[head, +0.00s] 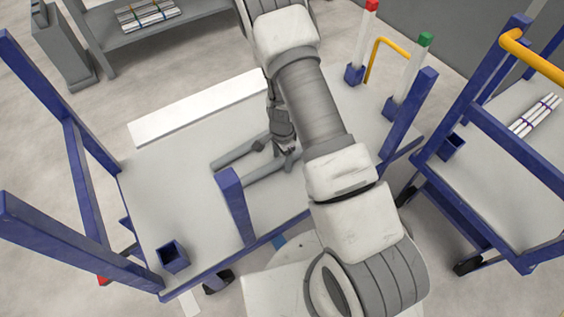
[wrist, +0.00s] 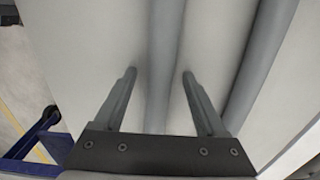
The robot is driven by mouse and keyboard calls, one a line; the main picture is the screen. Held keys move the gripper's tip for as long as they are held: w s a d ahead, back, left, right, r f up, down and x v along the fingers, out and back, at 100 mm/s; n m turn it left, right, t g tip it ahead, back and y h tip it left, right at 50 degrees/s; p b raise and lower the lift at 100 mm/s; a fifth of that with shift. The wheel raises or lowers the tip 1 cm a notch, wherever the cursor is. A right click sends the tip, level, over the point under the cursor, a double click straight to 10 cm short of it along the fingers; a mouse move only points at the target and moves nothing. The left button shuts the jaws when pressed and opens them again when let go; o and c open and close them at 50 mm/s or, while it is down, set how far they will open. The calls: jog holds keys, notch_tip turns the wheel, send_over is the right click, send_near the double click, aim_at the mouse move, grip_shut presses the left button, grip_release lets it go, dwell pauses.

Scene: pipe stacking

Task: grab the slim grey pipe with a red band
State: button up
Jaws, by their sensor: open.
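Two grey pipes lie on the white top of the near cart. In the head view, one grey pipe (head: 235,155) is farther from me and the other (head: 262,178) is nearer. My gripper (head: 286,152) is low over the cart top near their right ends, partly hidden by my arm. In the wrist view, my gripper (wrist: 160,75) is open. A grey pipe (wrist: 164,45) runs lengthwise between its fingers, unclamped. Another grey pipe (wrist: 262,60) lies to the right, outside the right finger. I see no red band on either pipe, so I cannot tell which is the named one.
Blue posts (head: 236,205) rise from the cart edges. A red-topped white post (head: 366,35) and a green-topped post (head: 412,65) stand in blue sockets at the far right. A second cart (head: 500,190) with white pipes stands right; a shelf (head: 160,32) is behind.

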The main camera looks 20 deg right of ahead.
grip_shut()
dwell(0.3)
